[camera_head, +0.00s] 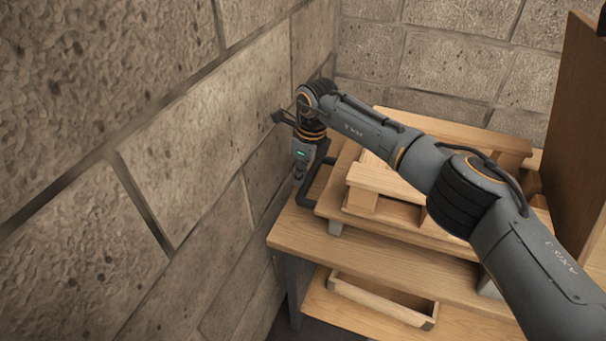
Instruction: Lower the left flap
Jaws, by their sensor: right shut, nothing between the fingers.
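My right arm reaches in from the lower right, across the wooden station, to its left side. My right gripper (300,172) points downward at the station's left edge, close to the stone wall. It is small in the picture and looks shut, with nothing seen in it. I cannot clearly pick out the left flap; the arm and gripper cover part of the station's left side. I cannot tell whether the gripper touches the wood. My left gripper is not in view.
The wooden table (330,240) carries stacked wooden boards (385,178), partly behind my arm. A shallow wooden tray (380,300) sits on a lower shelf. A tall wooden panel (575,110) stands at the right. The stone wall (190,150) leaves little room at the left.

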